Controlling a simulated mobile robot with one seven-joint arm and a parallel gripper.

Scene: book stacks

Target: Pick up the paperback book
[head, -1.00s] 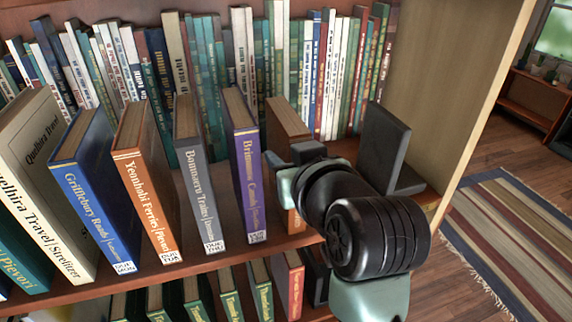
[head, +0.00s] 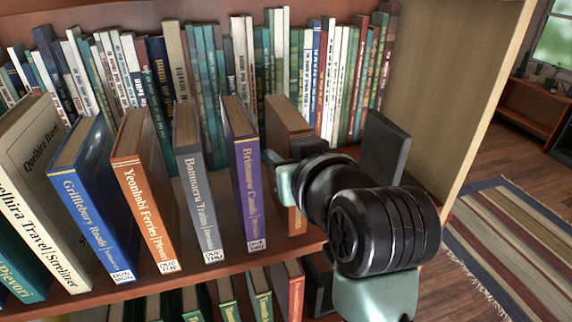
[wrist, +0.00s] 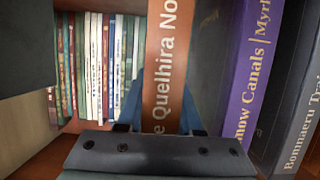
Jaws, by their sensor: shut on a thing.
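A brown-orange book (head: 284,113) stands upright on the middle shelf, just right of the purple book. In the wrist view its orange spine (wrist: 165,60) faces me and reads "Quelhira No". I take it as the paperback; the pictures do not show its binding clearly. My gripper (wrist: 160,115) is shut on this book, with a blue finger on each side of the spine. In the head view my gripper (head: 280,178) and arm hide much of the spine.
The purple book (head: 243,175) and grey book (head: 197,185) stand close on the left. A dark bookend (head: 384,150) stands on the right, near the wooden side panel (head: 455,90). A row of thin books (head: 265,80) lines the back. More books fill the shelf below.

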